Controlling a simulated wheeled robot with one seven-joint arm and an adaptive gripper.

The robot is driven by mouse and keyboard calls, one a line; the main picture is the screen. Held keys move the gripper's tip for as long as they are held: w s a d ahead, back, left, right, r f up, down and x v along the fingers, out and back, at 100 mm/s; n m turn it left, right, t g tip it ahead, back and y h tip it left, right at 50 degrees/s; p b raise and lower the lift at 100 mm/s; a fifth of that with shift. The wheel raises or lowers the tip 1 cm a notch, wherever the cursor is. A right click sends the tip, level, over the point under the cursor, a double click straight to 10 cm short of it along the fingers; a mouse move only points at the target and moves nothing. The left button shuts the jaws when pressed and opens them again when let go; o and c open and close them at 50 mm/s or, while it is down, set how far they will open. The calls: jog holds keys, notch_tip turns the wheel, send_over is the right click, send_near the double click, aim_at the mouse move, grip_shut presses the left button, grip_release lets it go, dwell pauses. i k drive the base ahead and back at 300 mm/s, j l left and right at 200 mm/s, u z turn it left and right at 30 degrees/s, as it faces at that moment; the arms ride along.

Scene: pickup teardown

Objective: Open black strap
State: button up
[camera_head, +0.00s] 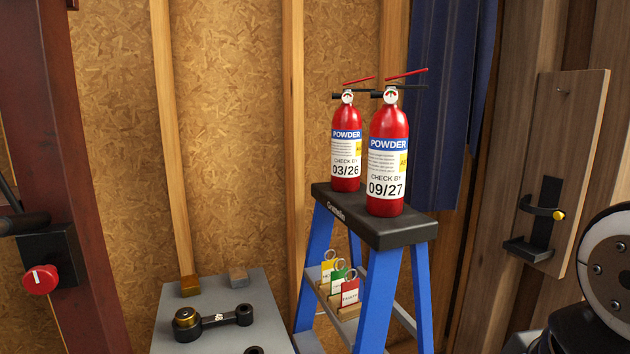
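A black wall bracket (544,232) is mounted on a wooden board at the right. A thin black strap (536,211) curves out from the upper part of its upright plate, with a yellow knob (559,215) at its right end. A small black ledge sticks out at the bracket's foot. No extinguisher stands in the bracket. I cannot tell whether the strap is latched. My gripper is not in view; a rounded white and black part of my arm shows at the lower right, below and right of the bracket.
Two red extinguishers (387,160) stand on the black top of a blue stepladder (376,301), with tags on a lower step. A grey surface (175,333) at lower left holds a black tool (213,318) and small blocks. A red knob (40,280) sits on the left post.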

aim_at(558, 215)
jog(key=z, duration=0.95)
jog(key=i+l+u, duration=0.1)
jog(key=l, duration=0.2)
jog(key=i+l, duration=0.15)
jog(key=l, duration=0.15)
jog(key=i+l+u, duration=0.15)
jog(key=l, duration=0.15)
